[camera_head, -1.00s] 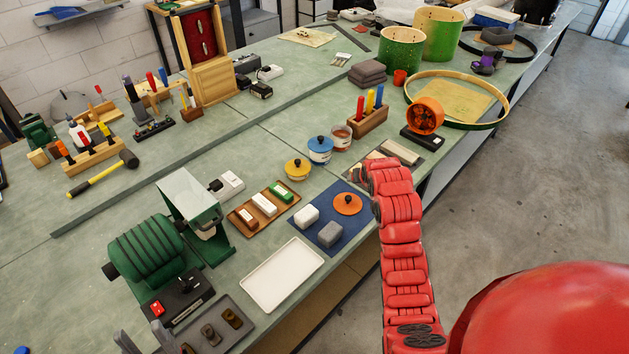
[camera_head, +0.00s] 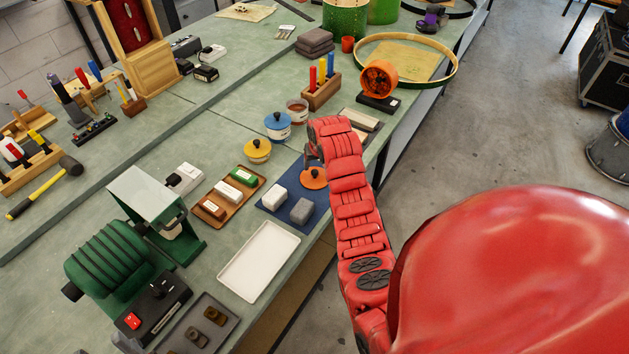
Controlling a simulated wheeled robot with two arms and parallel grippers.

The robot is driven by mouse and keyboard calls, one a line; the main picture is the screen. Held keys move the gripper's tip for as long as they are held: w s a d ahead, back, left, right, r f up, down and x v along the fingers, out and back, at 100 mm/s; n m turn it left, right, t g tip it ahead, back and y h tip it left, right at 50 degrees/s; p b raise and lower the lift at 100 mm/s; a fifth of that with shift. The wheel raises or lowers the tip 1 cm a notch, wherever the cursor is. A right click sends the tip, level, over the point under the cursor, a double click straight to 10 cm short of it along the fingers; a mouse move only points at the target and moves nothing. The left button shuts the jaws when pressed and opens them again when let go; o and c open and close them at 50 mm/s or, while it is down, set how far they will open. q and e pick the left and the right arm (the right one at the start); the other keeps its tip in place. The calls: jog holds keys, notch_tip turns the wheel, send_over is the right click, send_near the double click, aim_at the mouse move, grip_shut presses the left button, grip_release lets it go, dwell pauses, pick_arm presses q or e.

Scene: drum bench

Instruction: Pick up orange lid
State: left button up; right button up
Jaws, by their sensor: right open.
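The orange lid (camera_head: 314,180) with a dark knob lies on the blue mat (camera_head: 272,212), near the mat's right corner. My right arm is red and reaches over the bench from the lower right. My right gripper (camera_head: 312,162) points down just above the lid, close to its knob, and is open. The arm's end partly hides the gripper, and I cannot tell whether the fingers touch the knob. My left gripper is not in view.
A yellow lidded jar (camera_head: 257,151) and a blue lidded jar (camera_head: 278,127) stand behind the mat. A wooden tray (camera_head: 222,215) with several blocks lies to its left. An empty white tray (camera_head: 258,262) is in front. A green grinder (camera_head: 112,255) stands further left.

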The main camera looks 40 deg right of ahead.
aim_at(315, 171)
jog(key=b+x, duration=0.2)
jog(key=x, duration=0.3)
jog(key=shift+w+a+f, duration=0.1)
jog(key=shift+a+f, duration=0.05)
jog(key=shift+w+f, duration=0.1)
jog(key=shift+f, duration=0.2)
jog(key=shift+r, duration=0.15)
jog(key=c, duration=0.3)
grip_shut()
